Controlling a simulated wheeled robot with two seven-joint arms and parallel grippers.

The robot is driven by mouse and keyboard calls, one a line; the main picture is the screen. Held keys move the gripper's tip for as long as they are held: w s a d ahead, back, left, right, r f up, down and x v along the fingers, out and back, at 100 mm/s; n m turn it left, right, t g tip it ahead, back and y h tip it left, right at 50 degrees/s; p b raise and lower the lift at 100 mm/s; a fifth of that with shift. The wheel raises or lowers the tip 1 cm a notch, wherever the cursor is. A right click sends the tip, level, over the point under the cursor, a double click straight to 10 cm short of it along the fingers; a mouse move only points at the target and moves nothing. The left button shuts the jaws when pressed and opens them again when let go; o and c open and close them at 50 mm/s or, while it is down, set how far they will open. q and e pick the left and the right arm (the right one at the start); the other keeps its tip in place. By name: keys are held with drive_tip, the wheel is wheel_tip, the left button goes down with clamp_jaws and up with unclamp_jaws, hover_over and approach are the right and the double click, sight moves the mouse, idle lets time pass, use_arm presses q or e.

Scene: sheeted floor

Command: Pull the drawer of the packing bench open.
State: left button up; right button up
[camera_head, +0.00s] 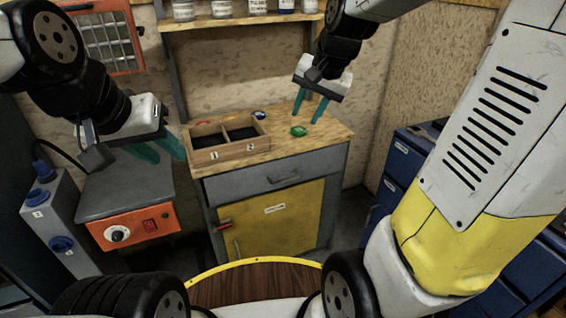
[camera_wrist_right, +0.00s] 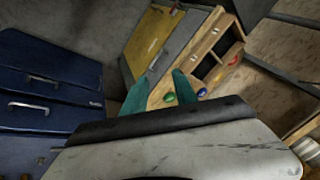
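The packing bench (camera_head: 334,139) has a wooden top, a grey drawer (camera_head: 245,185) that looks shut with a metal handle (camera_head: 283,176), and a yellow door below. The drawer front also shows in the right wrist view (camera_wrist_right: 178,45). My right gripper (camera_head: 311,109) is open and empty above the right part of the bench top, behind the drawer front; its teal fingers show in the right wrist view (camera_wrist_right: 158,92). My left gripper (camera_head: 162,150) is open and empty, left of the bench, above the grey box with the orange front.
A two-compartment wooden tray (camera_head: 213,154) sits on the bench top. Blue drawer cabinets (camera_head: 400,165) stand at right. An orange-fronted box (camera_head: 133,228) stands at left.

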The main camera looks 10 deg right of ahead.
drive_tip(key=w+f+m+g, duration=0.1)
drive_tip(key=w+f+m, duration=0.3)
drive_tip(key=w+f, duration=0.6)
drive_tip(key=m+g+h, duration=0.1)
drive_tip(key=m, duration=0.4)
approach(290, 179)
drive_tip(key=shift+m+g, duration=0.3)
drive_tip(key=shift+m, duration=0.1)
drive_tip(key=x, duration=0.7)
drive_tip(key=shift+w+a+f, duration=0.25)
drive_tip(key=shift+w+f, duration=0.05)
drive_tip(key=shift+w, duration=0.2)
clamp_jaws()
